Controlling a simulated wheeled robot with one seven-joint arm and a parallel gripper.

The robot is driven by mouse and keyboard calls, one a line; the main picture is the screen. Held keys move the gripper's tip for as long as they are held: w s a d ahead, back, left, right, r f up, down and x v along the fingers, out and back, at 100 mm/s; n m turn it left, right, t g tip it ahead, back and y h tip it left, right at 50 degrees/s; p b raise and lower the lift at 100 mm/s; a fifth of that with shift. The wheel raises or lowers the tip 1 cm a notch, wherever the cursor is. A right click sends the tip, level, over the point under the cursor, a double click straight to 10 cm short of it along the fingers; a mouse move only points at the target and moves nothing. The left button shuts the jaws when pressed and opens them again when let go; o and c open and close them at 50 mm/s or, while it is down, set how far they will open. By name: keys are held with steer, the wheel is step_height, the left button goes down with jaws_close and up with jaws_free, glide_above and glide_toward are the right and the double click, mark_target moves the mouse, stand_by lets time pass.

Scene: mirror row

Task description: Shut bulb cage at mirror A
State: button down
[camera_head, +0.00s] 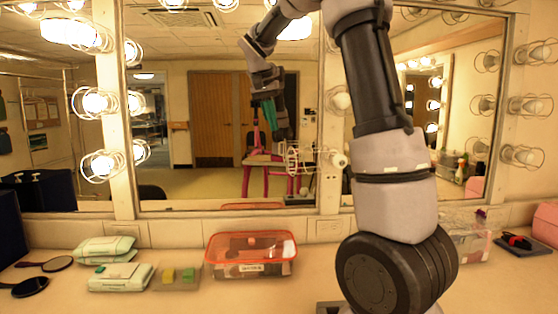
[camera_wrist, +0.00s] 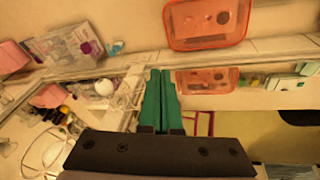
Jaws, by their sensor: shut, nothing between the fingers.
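My gripper (camera_wrist: 155,75) shows in the wrist view with its two teal fingers together and nothing between them. In the head view, teal shows above and left of an open wire bulb cage (camera_head: 292,157), partly mixed with reflections. This cage stands out to the left of its bulb (camera_head: 338,160) on the post right of the middle mirror (camera_head: 225,120). In the wrist view the wire cage (camera_wrist: 126,97) is just left of the fingers, beside a pale bulb (camera_wrist: 103,87). I cannot tell whether the fingers touch the wire. No letter marking mirror A is readable.
An orange-lidded box (camera_head: 251,246) stands on the counter (camera_head: 210,300) below the middle mirror. Wipe packs (camera_head: 120,277), sponges (camera_head: 177,276) and hand mirrors (camera_head: 30,286) lie left. A clear box (camera_head: 468,243) is right. Other caged bulbs (camera_head: 100,165) line the posts.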

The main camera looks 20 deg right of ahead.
steer(key=w+a+f+m+g+h, duration=0.1)
steer(key=w+a+f+h, duration=0.15)
steer(key=w, duration=0.35)
steer(key=w+a+f+m+h, duration=0.1)
steer(key=w+f+h, duration=0.1)
steer(key=w+f, duration=0.3)
steer(key=d+f, duration=0.6)
steer(key=d, duration=0.3)
steer(key=shift+s+f, duration=0.35)
steer(key=shift+s+d, duration=0.1)
steer(key=shift+s, duration=0.05)
